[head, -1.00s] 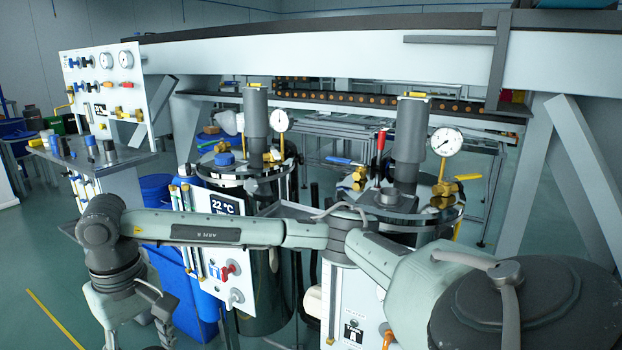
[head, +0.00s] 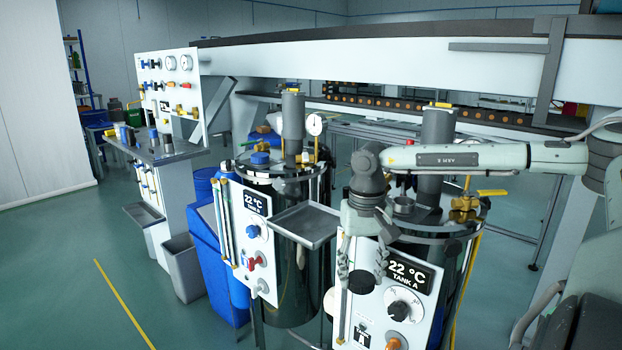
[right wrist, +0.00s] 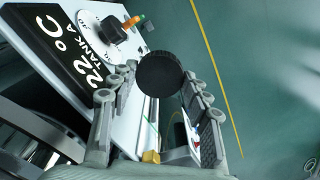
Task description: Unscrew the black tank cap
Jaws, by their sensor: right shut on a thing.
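My right gripper (head: 362,284) hangs down in front of the tank A panel (head: 372,262). It is shut on a black round cap (head: 361,282), held clear of the tanks. In the right wrist view the cap (right wrist: 162,74) sits between the two fingers of the gripper (right wrist: 160,84). Tank A (head: 458,258) is a dark glossy cylinder behind its panel. A short grey round fitting (head: 403,206) stands on its lid, partly near my forearm; I cannot tell if it is open. My left gripper is not in view.
A grey tray (head: 305,226) juts out just left of my right gripper. A side bench (head: 150,155) and a grey bin (head: 183,270) are farther left. The floor at lower left is clear.

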